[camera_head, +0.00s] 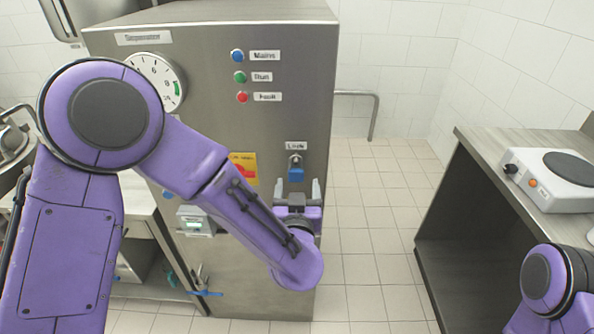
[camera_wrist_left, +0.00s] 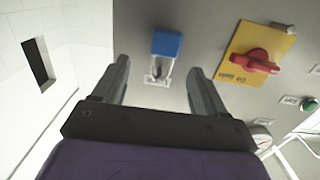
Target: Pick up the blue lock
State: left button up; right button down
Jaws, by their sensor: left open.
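The blue lock (camera_head: 295,174) hangs by its metal shackle on the front of the steel machine, just below the label "Lock". It also shows in the left wrist view (camera_wrist_left: 166,45), at the top middle, beyond the fingertips. My left gripper (camera_head: 297,189) is open in front of the machine, just below the lock in the head view. In the left wrist view its two fingers (camera_wrist_left: 160,75) stand apart, with the shackle showing between and beyond their tips. Nothing is between the fingers that I can see as held. My right arm shows at the lower right, but its gripper is out of view.
The steel machine (camera_head: 215,85) carries a dial (camera_head: 158,80), blue, green and red buttons (camera_head: 239,77), and a red switch on a yellow plate (camera_wrist_left: 257,55). A counter (camera_head: 500,160) with a hot plate (camera_head: 560,180) stands at right. Tiled floor (camera_head: 370,220) is clear between them.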

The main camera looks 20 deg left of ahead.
pick_arm(q)
jog(key=x, duration=0.2)
jog(key=p+x, duration=0.1)
jog(key=x, duration=0.1)
jog(key=shift+a+p, duration=0.3)
jog(key=shift+a, duration=0.05)
jog(key=shift+w+a+f, duration=0.1)
jog(key=shift+w+f, duration=0.05)
jog(key=shift+w, duration=0.3)
jog(key=shift+s, duration=0.1)
jog(key=c, duration=1.2)
jog(key=shift+r+b, duration=0.3)
jog(key=shift+r, duration=0.25)
jog(key=p, duration=0.1)
send_near(296, 173)
jog(key=v, duration=0.9)
jog(key=shift+s+r, duration=0.3)
